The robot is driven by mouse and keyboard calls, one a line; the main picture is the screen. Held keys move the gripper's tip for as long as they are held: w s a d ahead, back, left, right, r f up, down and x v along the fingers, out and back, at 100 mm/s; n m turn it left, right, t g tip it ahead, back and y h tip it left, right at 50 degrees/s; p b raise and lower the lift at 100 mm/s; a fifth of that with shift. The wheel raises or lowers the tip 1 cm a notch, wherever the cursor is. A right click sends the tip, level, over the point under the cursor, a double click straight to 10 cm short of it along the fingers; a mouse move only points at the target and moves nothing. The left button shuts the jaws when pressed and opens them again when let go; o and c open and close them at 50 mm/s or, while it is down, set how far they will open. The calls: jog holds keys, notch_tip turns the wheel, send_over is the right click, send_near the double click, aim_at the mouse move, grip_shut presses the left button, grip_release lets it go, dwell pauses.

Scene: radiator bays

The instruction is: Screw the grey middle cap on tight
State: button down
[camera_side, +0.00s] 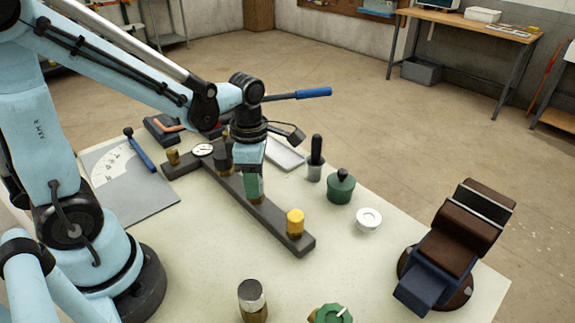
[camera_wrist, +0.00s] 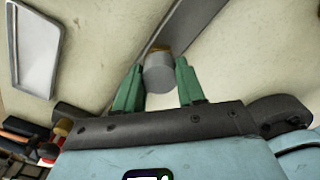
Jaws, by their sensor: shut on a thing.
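The grey cap (camera_wrist: 160,75) sits between the green fingers of my gripper (camera_wrist: 158,88) in the wrist view, with a brass edge (camera_wrist: 160,48) showing just beyond it. My gripper (camera_side: 254,188) points down over the middle of a long dark bar (camera_side: 272,218) in the side view, and its fingers are shut on the cap. The fingers hide the cap there, and a brass stub shows below them. I cannot tell how far the cap is seated on its thread. A yellow cap (camera_side: 295,222) stands upright on the bar's near end.
A dial gauge (camera_side: 202,149) and a brass stub (camera_side: 172,157) are at the bar's far end. A grey-topped brass piece (camera_side: 252,298) stands in front.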

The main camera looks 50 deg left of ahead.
jog(key=m, duration=0.3)
jog(key=shift+m, duration=0.4)
jog(key=m, duration=0.3)
jog(key=shift+m, duration=0.3)
jog(key=m, duration=0.3)
jog(key=shift+m, duration=0.4)
jog(key=m, duration=0.3)
jog(key=shift+m, duration=0.3)
jog(key=m, duration=0.3)
jog(key=shift+m, duration=0.4)
jog(key=m, duration=0.3)
jog(key=shift+m, duration=0.3)
jog(key=m, duration=0.3)
jog(key=shift+f+m, duration=0.1)
jog(key=shift+m, duration=0.3)
jog(key=m, duration=0.4)
jog(key=shift+m, duration=0.3)
